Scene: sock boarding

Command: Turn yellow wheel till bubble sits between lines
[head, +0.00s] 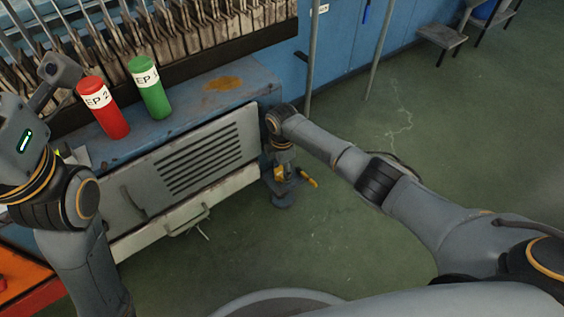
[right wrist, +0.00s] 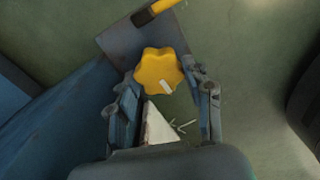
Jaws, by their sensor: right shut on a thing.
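The yellow wheel (right wrist: 158,70), a lobed knob with a small white mark on it, sits between the fingers of my right gripper (right wrist: 168,98) in the right wrist view. In the head view my right gripper (head: 283,150) points down beside the cabinet's right end, shut on the wheel, which shows there only as a small yellow patch (head: 279,172). I cannot make out a bubble or lines in either view. My left arm is at the left edge of the head view; the state of its gripper (head: 60,72) is unclear.
A red cylinder (head: 103,107) and a green cylinder (head: 149,88) stand on the blue machine top (head: 215,90). A yellow-handled part (head: 307,177) sticks out beside the machine's foot (head: 283,197). A step stool (head: 440,38) stands at the back right. The green floor (head: 450,120) is largely clear.

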